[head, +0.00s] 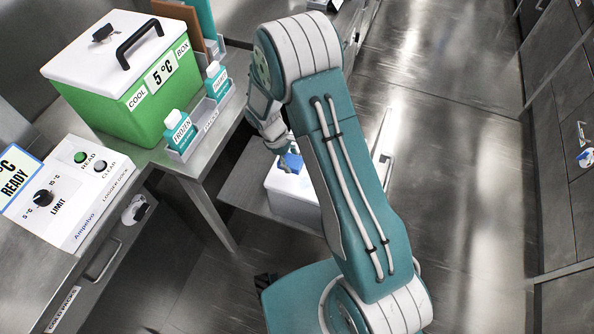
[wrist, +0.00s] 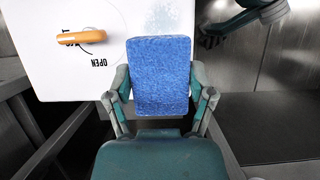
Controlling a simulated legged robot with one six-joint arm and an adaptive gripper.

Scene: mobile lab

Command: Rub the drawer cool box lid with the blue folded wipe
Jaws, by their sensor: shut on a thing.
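The blue folded wipe (wrist: 160,62) is held between the fingers of my gripper (wrist: 161,88) in the wrist view. In the head view a small part of the wipe (head: 292,162) shows below my gripper (head: 277,140). The drawer cool box lid (wrist: 85,25) is white, with an orange latch (wrist: 82,37) and the word OPEN. A pale speckled patch (wrist: 172,20) lies on the lid just past the wipe. In the head view the white drawer cool box (head: 290,186) is mostly hidden behind my arm. I cannot tell whether the wipe touches the lid.
A green cool box (head: 120,110) with a white lid and black handle stands on the bench. Small bottles (head: 178,128) sit in a rack at the bench edge. A logger dock (head: 75,195) with a knob is at left. Floor (head: 450,150) is clear at right.

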